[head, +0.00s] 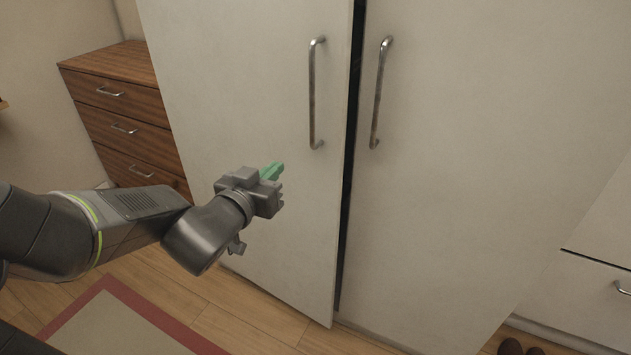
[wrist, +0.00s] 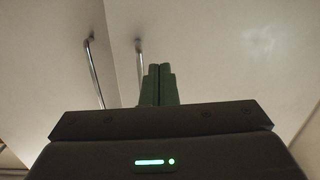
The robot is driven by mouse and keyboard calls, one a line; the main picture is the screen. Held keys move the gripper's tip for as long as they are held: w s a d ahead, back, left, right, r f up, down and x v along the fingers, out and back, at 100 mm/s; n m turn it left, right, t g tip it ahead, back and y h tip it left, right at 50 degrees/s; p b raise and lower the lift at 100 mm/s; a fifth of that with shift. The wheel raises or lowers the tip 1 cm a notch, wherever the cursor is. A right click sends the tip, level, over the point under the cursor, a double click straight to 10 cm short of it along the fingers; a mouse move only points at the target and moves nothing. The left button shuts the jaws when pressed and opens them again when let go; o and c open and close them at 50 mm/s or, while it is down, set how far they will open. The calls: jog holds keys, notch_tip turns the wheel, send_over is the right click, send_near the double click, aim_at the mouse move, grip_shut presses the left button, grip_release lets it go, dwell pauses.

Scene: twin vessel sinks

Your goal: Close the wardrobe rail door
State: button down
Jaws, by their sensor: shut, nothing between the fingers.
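The wardrobe has two tall cream doors, a left door (head: 240,75) and a right door (head: 480,150), each with a vertical metal bar handle. A dark gap (head: 347,190) runs between them, and the left door's free edge seems to stand slightly forward, so it looks a little ajar. The left handle (head: 313,95) and right handle (head: 380,92) also show in the wrist view, the left one (wrist: 93,70) and the right one (wrist: 139,62). My gripper (head: 276,170) has green fingers, shut and empty, in front of the left door below its handle. Contact cannot be told.
A wooden drawer chest (head: 115,105) stands left of the wardrobe. A red-bordered rug (head: 120,325) lies on the wood floor. A white drawer unit (head: 595,290) is at the right, with dark shoes (head: 510,347) near the lower edge.

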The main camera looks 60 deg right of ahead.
aim_at(323, 150)
jog(key=s+d+m+g+b, duration=0.1)
jog(key=d, duration=0.3)
jog(key=s+d+f+b, duration=0.1)
jog(key=d, duration=0.2)
jog(key=s+d+f+m+g+h+b, duration=0.1)
jog(key=d, duration=0.3)
jog(key=shift+s+d+f+m+g, duration=0.2)
jog(key=shift+d+m+g, duration=0.1)
